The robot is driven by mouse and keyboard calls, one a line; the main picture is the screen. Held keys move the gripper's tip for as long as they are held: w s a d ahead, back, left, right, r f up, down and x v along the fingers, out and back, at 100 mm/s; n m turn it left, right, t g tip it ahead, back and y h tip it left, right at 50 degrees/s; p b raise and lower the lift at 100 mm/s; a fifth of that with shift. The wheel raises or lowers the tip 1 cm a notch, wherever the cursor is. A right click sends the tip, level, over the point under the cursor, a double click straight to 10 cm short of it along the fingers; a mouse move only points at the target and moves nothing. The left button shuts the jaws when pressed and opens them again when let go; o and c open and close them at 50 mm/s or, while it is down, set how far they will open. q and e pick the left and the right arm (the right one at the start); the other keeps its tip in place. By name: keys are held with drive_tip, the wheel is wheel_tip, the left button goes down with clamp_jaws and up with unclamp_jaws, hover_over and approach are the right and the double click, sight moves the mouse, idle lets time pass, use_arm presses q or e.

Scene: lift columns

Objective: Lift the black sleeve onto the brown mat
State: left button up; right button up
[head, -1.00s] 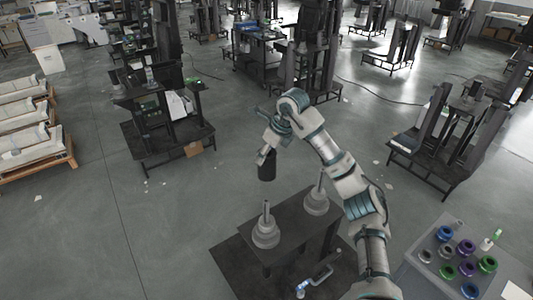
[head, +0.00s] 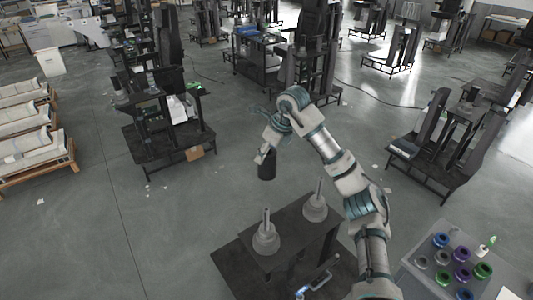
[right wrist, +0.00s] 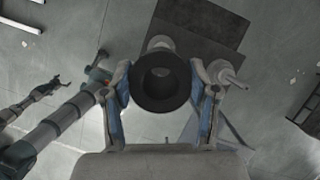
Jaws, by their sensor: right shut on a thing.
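The black sleeve (head: 267,166) is a short dark cylinder, held upright in the air by my right gripper (head: 263,150). In the right wrist view I look down its open bore, with the sleeve's rim (right wrist: 162,105) between both fingers. Below it stands a dark low table (head: 292,232) carrying two grey stepped cones with pegs (head: 265,240) (head: 315,208). The sleeve is clear of both. A dark flat sheet (head: 228,266) lies lower, beside the table. I cannot tell which dark surface is the brown mat. A blue and grey part below the table may be my left gripper; its jaws are unclear.
A grey table (head: 412,268) with several coloured rings stands at the lower right. Dark lift-column stands (head: 455,145) (head: 165,130) stand at right and left. White bundles on wooden racks (head: 35,162) are at far left. The floor between is mostly open.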

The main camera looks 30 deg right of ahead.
drive_tip(key=shift+r, duration=1.9)
drive_tip(key=shift+f, duration=0.1)
